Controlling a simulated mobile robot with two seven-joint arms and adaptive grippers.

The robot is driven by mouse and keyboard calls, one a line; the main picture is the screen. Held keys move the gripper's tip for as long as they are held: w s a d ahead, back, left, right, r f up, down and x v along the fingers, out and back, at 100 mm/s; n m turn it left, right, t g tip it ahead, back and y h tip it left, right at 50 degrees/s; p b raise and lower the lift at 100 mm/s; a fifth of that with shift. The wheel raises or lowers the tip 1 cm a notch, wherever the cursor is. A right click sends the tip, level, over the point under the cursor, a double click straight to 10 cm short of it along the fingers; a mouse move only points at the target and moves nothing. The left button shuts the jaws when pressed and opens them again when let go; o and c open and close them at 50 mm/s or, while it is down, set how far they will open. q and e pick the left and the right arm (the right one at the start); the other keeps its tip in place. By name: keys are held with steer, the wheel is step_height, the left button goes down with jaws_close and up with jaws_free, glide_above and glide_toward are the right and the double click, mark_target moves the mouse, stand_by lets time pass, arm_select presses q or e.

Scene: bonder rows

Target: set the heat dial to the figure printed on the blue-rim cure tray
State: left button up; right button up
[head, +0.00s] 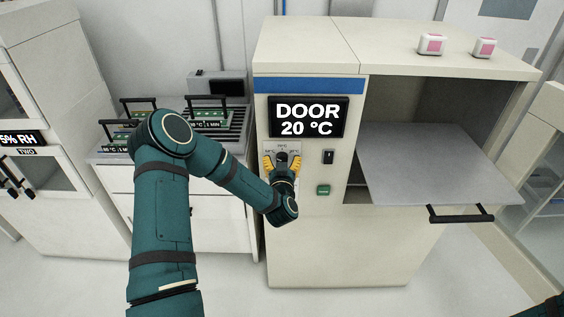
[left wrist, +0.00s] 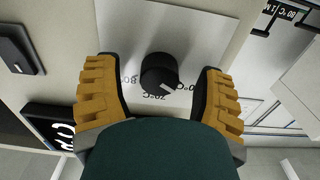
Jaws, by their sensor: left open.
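The heat dial (left wrist: 158,74) is a black knob on a pale plate (head: 268,149) on the oven front. In the left wrist view its white mark points to the lower right, near an upside-down figure that looks like 70°C. My left gripper (head: 282,165) is open, with its yellow fingers on either side of the dial; gaps show between them and the knob in the left wrist view (left wrist: 160,88). Several trays with black handles, such as one with a green board (head: 210,114), stand on the left bench. Their rim colours and most label figures are too small to read.
The oven display (head: 307,117) reads DOOR 20 °C. The oven door (head: 430,170) is open and juts out flat at right, with a black handle (head: 460,214). A black switch (head: 328,157) and green button (head: 323,190) sit right of the dial. Two pink-faced blocks (head: 432,44) stand on top.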

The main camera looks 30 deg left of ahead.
arm_select(q)
jaws_close()
stand_by(0.3)
steer(key=m+b, duration=0.1)
steer(key=m, duration=0.5)
steer(key=m+b, duration=0.1)
steer(key=m, duration=0.6)
steer(key=m+b, duration=0.1)
steer(key=m, duration=0.6)
steer(key=shift+r, duration=0.3)
steer(key=shift+a+m+p, duration=0.1)
steer(key=shift+m+p, duration=0.5)
steer(key=shift+m, duration=1.3)
